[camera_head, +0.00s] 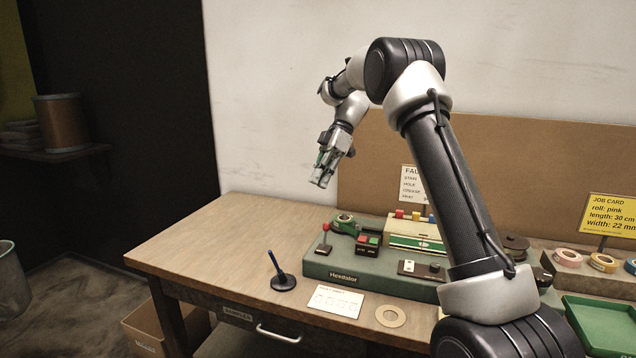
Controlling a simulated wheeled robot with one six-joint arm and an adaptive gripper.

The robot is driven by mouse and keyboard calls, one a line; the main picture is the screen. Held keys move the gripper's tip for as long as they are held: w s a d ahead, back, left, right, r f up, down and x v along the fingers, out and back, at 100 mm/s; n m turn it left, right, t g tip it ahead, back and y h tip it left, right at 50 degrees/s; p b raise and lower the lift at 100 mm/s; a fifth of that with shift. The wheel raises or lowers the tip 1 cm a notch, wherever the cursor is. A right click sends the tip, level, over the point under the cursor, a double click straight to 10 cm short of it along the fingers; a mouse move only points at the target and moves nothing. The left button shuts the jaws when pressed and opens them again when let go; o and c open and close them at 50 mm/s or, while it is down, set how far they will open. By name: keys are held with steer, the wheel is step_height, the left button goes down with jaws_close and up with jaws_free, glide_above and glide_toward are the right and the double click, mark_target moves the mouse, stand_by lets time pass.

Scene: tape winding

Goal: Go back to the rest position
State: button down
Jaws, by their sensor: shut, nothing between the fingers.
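My gripper (323,178) hangs in the air above the back of the wooden table (200,235), pointing down and slightly left. Its fingers are shut with nothing between them. It is apart from everything on the table. My arm rises from the lower right and bends over at the top, hiding part of the middle of the table and the brown board behind.
A green winding machine (345,268) with a red-knobbed lever stands below my gripper. Tape rolls (567,257), a green tray (600,325) and a yellow job card (611,214) are right. The table's left end is clear.

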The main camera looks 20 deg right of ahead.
steer(key=s+d+f+m+t+h, duration=0.1)
steer(key=s+d+f+m+h, duration=0.35)
steer(key=m, duration=0.75)
steer(key=s+d+r+m+t, duration=0.2)
steer(key=s, duration=0.9)
steer(key=s+d+r+m+t+h, duration=0.1)
steer(key=s+d+r+m+t, duration=0.1)
steer(key=s, duration=0.9)
steer(key=s+d+r+m+t+h, duration=0.1)
steer(key=s+d+r+m+t, duration=0.1)
steer(key=s, duration=0.9)
step_height(320, 180, up, 2)
steer(key=shift+s+d+r+m+t, duration=0.15)
steer(key=shift+s+d+m+t, duration=0.2)
steer(key=shift+m+t, duration=0.3)
steer(key=c, duration=2.2)
jaws_free()
steer(key=shift+w, duration=0.1)
